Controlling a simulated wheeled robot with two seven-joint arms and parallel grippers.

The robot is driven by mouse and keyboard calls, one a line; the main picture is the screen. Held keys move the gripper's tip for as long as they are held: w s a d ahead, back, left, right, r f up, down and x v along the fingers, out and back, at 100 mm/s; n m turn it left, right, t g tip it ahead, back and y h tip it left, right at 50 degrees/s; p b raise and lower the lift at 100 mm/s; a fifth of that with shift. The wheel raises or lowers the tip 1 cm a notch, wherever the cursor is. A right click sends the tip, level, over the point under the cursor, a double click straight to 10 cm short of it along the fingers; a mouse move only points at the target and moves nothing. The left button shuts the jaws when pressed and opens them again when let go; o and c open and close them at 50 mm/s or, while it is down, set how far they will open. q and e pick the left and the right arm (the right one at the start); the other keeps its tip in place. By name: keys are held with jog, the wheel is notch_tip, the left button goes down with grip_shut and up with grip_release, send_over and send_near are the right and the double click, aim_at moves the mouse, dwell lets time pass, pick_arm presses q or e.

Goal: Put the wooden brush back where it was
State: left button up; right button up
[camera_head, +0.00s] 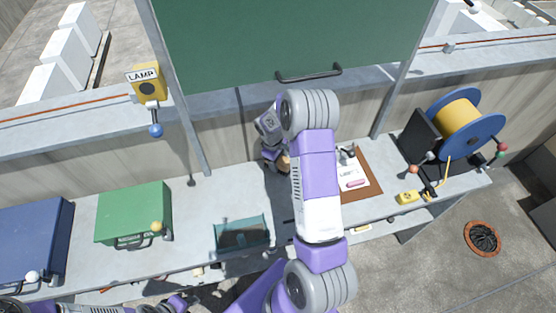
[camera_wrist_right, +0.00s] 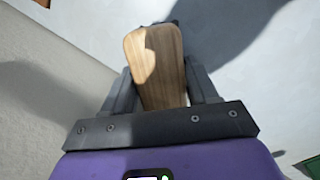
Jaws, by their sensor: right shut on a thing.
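The wooden brush (camera_wrist_right: 158,60) is between the fingers of my right gripper (camera_wrist_right: 162,92) in the right wrist view. It shows as a pale wooden block with rounded corners; its bristles are not visible. In the head view my right gripper (camera_head: 276,160) is over the back of the bench, near the wall, and a tan bit of the brush (camera_head: 284,162) shows beside my forearm. I cannot tell whether the brush touches the bench. My left arm's end (camera_head: 178,303) is at the bottom left edge, and its fingers are not clear.
On the grey bench (camera_head: 200,212) are a blue case (camera_head: 32,235), a green case (camera_head: 135,212), a teal clear-sided tray (camera_head: 242,236) and a brown clipboard (camera_head: 366,180). A cable reel (camera_head: 462,118) stands right. A green panel (camera_head: 285,40) with a handle hangs above. My right arm hides the bench's middle.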

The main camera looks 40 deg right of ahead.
jog(key=shift+w+d+f, duration=0.1)
jog(key=shift+w+f, duration=0.1)
jog(key=shift+f, duration=0.2)
jog(key=o, duration=1)
jog(key=shift+r, duration=0.1)
jog(key=r, duration=0.5)
jog(key=a+r, duration=0.1)
jog(key=r, duration=0.1)
jog(key=shift+w+r+p, duration=0.2)
jog(key=shift+r+p, duration=0.15)
jog(key=shift+r, duration=0.05)
